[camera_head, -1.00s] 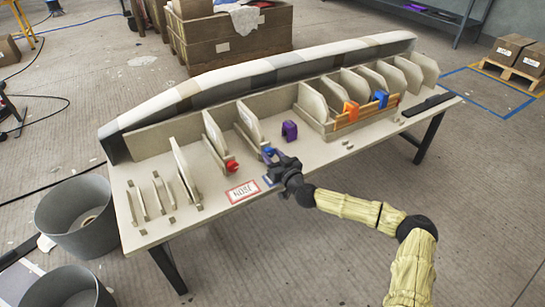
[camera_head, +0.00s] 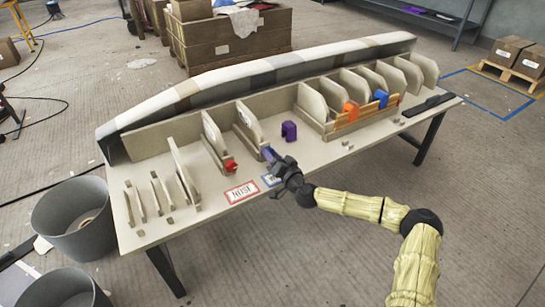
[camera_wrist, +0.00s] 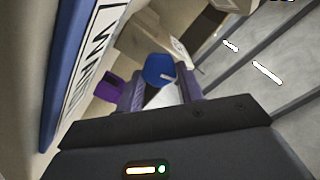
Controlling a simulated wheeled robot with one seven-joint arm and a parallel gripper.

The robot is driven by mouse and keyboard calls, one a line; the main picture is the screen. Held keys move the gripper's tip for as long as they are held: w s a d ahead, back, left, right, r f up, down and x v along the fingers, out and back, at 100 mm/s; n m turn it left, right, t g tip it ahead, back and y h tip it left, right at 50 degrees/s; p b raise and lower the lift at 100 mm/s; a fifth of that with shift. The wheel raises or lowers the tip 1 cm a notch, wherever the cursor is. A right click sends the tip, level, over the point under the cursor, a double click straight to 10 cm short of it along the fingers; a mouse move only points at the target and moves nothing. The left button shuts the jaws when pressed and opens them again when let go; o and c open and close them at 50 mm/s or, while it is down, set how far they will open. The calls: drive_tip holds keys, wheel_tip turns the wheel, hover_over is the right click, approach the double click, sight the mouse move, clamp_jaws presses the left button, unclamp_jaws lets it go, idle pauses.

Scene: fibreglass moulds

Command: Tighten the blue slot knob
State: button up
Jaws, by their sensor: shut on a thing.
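The blue slot knob (camera_wrist: 158,68) is a round blue piece with a pale bar on its face. It sits low at the front end of an upright beige slot panel (camera_head: 248,122). My gripper (camera_head: 269,156) reaches it from the table's front edge. In the wrist view the two purple fingers of my gripper (camera_wrist: 160,88) stand on either side of the knob and are shut on it. In the head view the fingers hide most of the knob.
A red knob (camera_head: 231,167) sits on the panel to the left. A purple block (camera_head: 289,131) stands on the table (camera_head: 330,158) behind my gripper. A red-framed sign (camera_head: 242,191) and a blue-framed sign (camera_head: 270,181) lie at the front edge. Orange and blue pieces sit further right.

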idle(0.3)
drive_tip(key=o, duration=1)
drive_tip(key=p+v, duration=0.4)
drive_tip(key=v, duration=1.3)
drive_tip(key=shift+d, duration=0.25)
drive_tip(key=shift+s, duration=0.2)
